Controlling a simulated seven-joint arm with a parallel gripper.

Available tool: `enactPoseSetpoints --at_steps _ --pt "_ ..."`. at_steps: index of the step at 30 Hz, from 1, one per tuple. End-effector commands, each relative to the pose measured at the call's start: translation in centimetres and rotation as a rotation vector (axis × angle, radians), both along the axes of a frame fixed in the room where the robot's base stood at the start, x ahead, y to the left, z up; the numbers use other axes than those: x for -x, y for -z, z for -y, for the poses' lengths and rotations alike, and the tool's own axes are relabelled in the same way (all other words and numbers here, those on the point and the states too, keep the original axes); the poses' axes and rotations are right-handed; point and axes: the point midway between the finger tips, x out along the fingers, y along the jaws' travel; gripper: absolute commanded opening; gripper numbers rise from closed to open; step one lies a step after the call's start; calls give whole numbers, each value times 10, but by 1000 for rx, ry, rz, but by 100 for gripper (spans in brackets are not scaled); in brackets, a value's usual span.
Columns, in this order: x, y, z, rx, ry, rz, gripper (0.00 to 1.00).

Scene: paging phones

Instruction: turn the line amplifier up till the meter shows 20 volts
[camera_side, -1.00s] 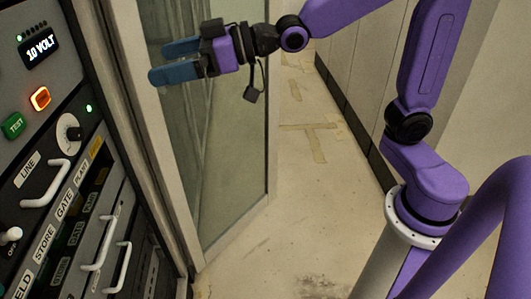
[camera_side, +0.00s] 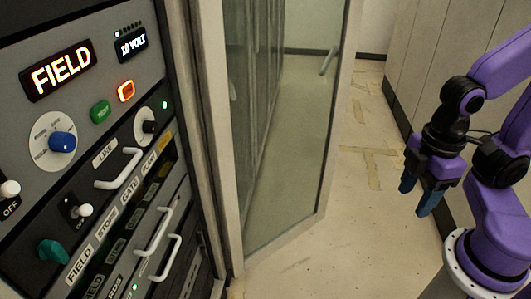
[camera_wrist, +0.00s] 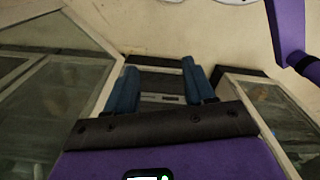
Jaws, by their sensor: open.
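The meter (camera_side: 132,43) is a small dark display with white digits on the upper panel in the side view; it seems to read 10 VOLT. The line amplifier knob (camera_side: 149,127) is dark on a pale round dial, just above the LINE label (camera_side: 105,154). My gripper (camera_side: 415,199) is far to the right of the panel, past the glass door, with its blue fingers pointing down, apart and empty. In the wrist view my gripper (camera_wrist: 160,82) has nothing between its fingers, and the panel's controls cannot be made out.
The panel also carries a lit FIELD sign (camera_side: 58,70), a blue selector knob (camera_side: 62,142), a green button (camera_side: 101,111), an orange lit button (camera_side: 126,91) and white handles (camera_side: 120,170). An open glass door (camera_side: 285,130) stands between panel and gripper. The floor (camera_side: 350,235) is clear.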

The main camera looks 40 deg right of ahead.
Motion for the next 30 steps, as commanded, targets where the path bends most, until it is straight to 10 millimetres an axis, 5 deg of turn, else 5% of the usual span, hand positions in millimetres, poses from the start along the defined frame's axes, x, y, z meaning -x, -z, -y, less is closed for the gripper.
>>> enactPoseSetpoints --at_steps 8,21,30 --pt "-18 5 -23 -82 21 42 54" --pt "-129 6 -139 -564 131 334 54" --pt "-203 -18 -186 -883 199 576 54"
